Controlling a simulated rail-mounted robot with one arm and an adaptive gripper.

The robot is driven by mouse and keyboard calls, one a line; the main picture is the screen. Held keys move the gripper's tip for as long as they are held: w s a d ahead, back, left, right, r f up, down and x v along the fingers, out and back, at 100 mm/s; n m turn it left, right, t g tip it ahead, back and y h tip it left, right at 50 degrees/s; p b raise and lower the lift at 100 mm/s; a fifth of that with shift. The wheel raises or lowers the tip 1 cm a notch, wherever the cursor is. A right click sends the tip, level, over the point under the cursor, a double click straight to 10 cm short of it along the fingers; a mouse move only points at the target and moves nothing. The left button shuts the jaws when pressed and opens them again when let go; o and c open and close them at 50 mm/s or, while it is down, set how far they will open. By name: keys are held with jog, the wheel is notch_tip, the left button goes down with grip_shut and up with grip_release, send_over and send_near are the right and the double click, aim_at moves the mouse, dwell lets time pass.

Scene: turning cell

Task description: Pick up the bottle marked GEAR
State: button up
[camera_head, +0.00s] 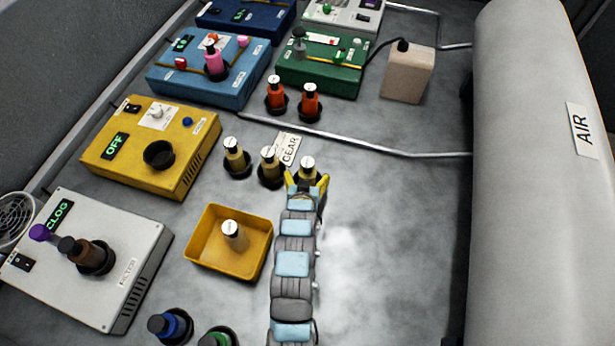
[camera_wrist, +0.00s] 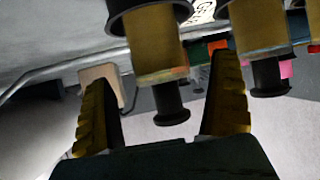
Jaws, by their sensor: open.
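A white card marked GEAR (camera_head: 288,149) lies on the bench behind a row of three yellow bottles with pale caps. They are the left bottle (camera_head: 234,157), the middle bottle (camera_head: 268,164) and the right bottle (camera_head: 307,168), each in a dark round holder. My gripper (camera_head: 307,184) is open at the right bottle, with one finger on each side of it in the head view. In the wrist view, a yellow bottle (camera_wrist: 155,45) hangs upside down in the picture, its dark end between the open fingers (camera_wrist: 160,95). I cannot tell whether they touch. Another yellow bottle (camera_wrist: 257,28) is to its right.
A yellow tray (camera_head: 200,262) holding a pale-capped bottle is left of my arm. Two orange bottles (camera_head: 290,98) stand behind the row. A yellow OFF box (camera_head: 140,150) is at left. A metal rail (camera_head: 370,145) and a large AIR cylinder (camera_head: 535,190) are at right.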

aim_at(307, 177)
jog(key=shift+x, duration=1.5)
jog(key=c, duration=1.4)
jog(key=shift+r, duration=0.2)
